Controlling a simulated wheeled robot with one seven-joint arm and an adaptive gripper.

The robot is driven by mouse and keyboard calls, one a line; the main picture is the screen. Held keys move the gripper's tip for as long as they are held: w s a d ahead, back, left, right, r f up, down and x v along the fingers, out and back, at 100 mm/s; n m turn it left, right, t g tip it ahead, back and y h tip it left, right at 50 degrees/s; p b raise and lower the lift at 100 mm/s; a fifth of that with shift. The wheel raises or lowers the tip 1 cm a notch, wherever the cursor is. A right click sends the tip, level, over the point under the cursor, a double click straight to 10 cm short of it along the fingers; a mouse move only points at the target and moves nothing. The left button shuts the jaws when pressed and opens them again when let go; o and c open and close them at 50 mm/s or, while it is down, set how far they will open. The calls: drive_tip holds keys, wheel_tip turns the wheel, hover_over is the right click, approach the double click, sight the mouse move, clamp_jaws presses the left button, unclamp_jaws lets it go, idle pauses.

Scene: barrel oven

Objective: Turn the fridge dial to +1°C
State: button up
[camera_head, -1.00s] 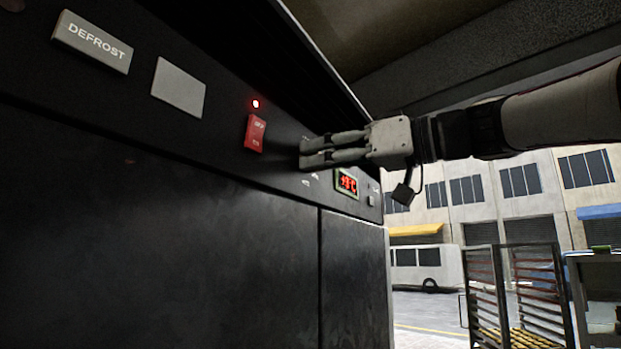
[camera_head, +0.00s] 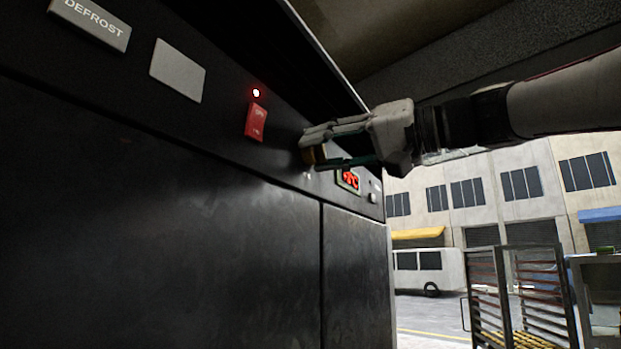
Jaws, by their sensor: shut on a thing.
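My gripper (camera_head: 312,150) is at the dark fridge panel (camera_head: 215,120), right of the red switch. It is shut on the fridge dial (camera_head: 314,155), a small brownish knob showing between the fingertips. The fingers hide most of the dial and its markings. The red digital display (camera_head: 350,180) is just below and right of the gripper. It is partly covered by a finger; a °C reading shows, but I cannot read the number surely.
A red rocker switch (camera_head: 256,121) sits left of the dial under a lit red lamp (camera_head: 256,93). A blank plate (camera_head: 177,71) and a DEFROST plate (camera_head: 90,22) are farther left. A tray rack (camera_head: 520,300) stands at lower right, apart from the fridge.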

drive_tip(key=shift+m+p, duration=0.45)
drive_tip(key=shift+m, duration=1.75)
drive_tip(key=o, duration=1.2)
drive_tip(key=shift+c, duration=0.2)
drive_tip(key=v, duration=1.2)
